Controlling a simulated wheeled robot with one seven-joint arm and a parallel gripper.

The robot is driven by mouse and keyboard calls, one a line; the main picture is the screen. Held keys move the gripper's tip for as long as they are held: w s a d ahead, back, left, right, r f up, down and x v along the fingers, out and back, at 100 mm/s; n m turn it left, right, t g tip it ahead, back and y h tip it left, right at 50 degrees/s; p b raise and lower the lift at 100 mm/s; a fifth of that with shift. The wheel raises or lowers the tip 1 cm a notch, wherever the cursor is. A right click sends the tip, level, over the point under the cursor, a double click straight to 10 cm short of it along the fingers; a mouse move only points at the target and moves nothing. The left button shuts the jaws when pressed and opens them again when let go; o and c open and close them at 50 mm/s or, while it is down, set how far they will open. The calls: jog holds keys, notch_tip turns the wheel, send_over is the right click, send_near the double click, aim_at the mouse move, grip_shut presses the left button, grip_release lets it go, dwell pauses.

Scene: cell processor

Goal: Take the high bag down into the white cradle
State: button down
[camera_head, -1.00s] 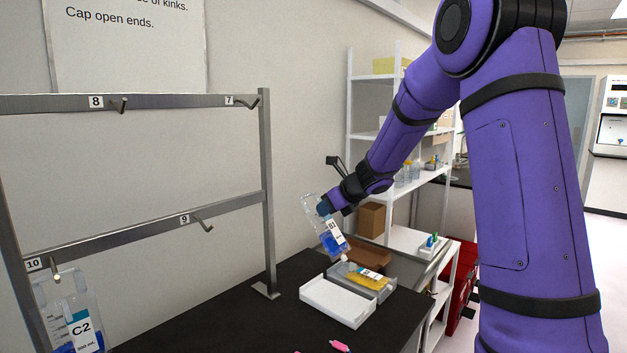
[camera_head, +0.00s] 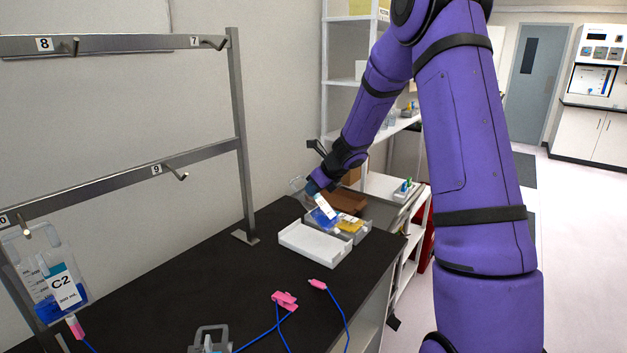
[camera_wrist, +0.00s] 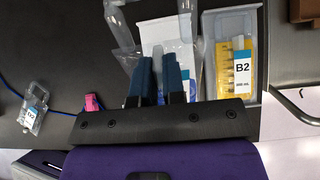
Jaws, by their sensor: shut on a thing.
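My gripper (camera_head: 316,187) is shut on a clear bag with blue liquid (camera_head: 324,216) and a white label. The bag hangs tilted, its lower end at the back edge of the white cradle (camera_head: 316,245) in the head view; I cannot tell whether they touch. The white cradle looks empty on the dark bench. In the wrist view my gripper's fingers (camera_wrist: 166,78) cover much of the bag, and its blue liquid shows only in part beside them.
A grey cradle (camera_head: 362,238) holding a yellow bag labelled B2 (camera_wrist: 237,68) adjoins the white one. Bag C2 (camera_head: 62,285) hangs on the rack (camera_head: 240,150) at left. Pink clamps (camera_head: 285,300) and blue tubing lie on the bench front. A shelf unit (camera_head: 385,188) stands behind.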

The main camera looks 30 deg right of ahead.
aim_at(316, 199)
jog(key=shift+f, duration=2.35)
jog(key=c, duration=1.1)
grip_release()
jog(key=v, duration=1)
jog(key=shift+s+d+r, duration=0.1)
jog(key=shift+s+r, duration=0.15)
jog(key=shift+r, duration=0.05)
